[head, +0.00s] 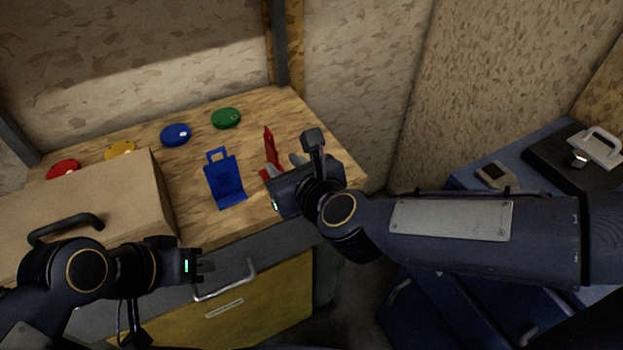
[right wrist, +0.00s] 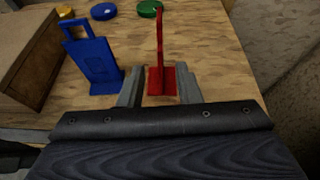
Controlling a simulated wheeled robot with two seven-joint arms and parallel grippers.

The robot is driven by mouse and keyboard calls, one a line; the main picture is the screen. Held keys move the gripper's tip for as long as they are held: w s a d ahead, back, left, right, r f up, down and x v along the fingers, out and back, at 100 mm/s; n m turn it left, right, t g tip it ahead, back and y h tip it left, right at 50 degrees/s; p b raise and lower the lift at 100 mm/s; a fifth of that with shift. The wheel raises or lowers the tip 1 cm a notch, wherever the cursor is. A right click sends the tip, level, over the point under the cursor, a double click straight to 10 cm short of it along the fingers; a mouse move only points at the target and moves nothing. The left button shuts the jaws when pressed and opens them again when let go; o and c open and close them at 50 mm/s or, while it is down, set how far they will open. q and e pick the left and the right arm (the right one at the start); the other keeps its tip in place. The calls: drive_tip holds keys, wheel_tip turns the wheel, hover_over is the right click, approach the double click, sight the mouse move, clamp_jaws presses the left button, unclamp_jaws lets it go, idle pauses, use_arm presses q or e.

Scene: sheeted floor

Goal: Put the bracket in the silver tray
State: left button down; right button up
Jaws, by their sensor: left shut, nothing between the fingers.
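A red upright bracket-like piece (head: 270,146) stands on the wooden worktop; the right wrist view shows its tall thin plate and wider foot (right wrist: 162,82). A blue bracket-like piece (head: 225,180) with a square loop on top stands to its left, also in the right wrist view (right wrist: 92,60). I cannot tell which one is the bracket. My right gripper (head: 286,166) is open, its fingers on either side of the red piece's foot; whether they touch it is unclear. My left gripper (head: 207,267) is shut and empty before the worktop's front edge. I cannot identify a silver tray.
A brown box (head: 90,200) takes up the worktop's left part. Red (head: 63,170), yellow (head: 120,150), blue (head: 175,134) and green (head: 226,118) discs lie along the back. A yellow drawer (head: 255,310) is below. Blue cabinets (head: 460,305) and a black case (head: 555,155) are at right.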

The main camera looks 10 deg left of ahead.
sight(272, 158)
drive_tip(key=shift+w+a+f+m, duration=0.1)
drive_tip(key=shift+f+m, duration=0.3)
drive_tip(key=shift+f, duration=0.05)
drive_tip(key=shift+w+a+f+h, duration=0.15)
drive_tip(key=shift+w+h, duration=0.1)
drive_tip(key=shift+h, duration=0.05)
drive_tip(key=x, duration=0.7)
drive_tip(key=shift+s, duration=0.1)
clamp_jaws()
